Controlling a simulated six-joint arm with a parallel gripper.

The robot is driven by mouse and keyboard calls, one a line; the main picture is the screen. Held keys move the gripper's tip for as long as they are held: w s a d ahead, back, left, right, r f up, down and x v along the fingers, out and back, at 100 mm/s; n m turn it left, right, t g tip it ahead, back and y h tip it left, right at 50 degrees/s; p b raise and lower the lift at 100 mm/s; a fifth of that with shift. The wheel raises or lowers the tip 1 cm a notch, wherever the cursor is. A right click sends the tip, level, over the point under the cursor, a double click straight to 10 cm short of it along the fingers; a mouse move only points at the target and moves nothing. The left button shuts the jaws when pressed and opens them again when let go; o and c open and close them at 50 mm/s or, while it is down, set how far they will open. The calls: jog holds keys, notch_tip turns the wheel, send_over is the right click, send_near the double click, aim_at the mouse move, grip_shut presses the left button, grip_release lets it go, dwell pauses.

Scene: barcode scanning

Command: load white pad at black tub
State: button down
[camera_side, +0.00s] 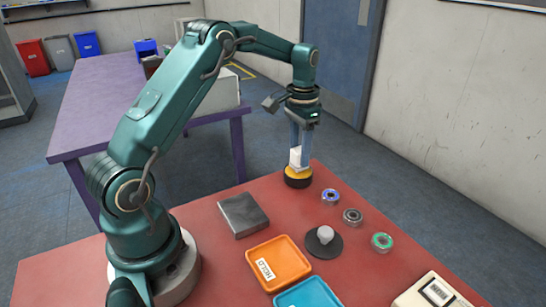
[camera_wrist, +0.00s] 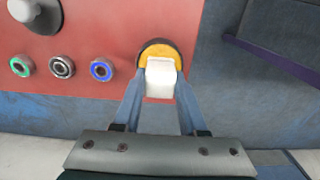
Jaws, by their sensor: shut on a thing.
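My gripper (camera_side: 299,145) points down at the far corner of the red table and is shut on a white block (camera_side: 295,157), which I take for the white pad. In the wrist view the white block (camera_wrist: 161,78) sits between the two blue-grey fingers. Directly under it is a round black tub (camera_side: 298,182) with a yellow top or inside; its black rim and yellow face also show in the wrist view (camera_wrist: 158,50). The block overlaps the tub in both views; whether it touches the yellow surface I cannot tell.
Three ring-shaped parts, blue (camera_side: 331,196), grey (camera_side: 352,216) and green (camera_side: 382,242), lie near the right edge. A dark disc with a pale knob (camera_side: 325,235), a grey metal block (camera_side: 243,214), an orange tray (camera_side: 278,263), a blue tray (camera_side: 308,294) and a labelled box (camera_side: 432,293) stand nearer.

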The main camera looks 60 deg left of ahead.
jog(key=shift+f, duration=0.65)
dwell(1.2)
jog(key=shift+r, duration=3.6)
jog(key=shift+w+d+r, duration=0.1)
jog(key=shift+d+r, duration=0.05)
jog(key=shift+r, duration=0.1)
jog(key=s+d+r, duration=0.5)
jog(key=s+d, duration=0.4)
jog(key=s, duration=0.1)
jog(key=shift+s+r, duration=0.2)
jog(key=shift+s, duration=0.2)
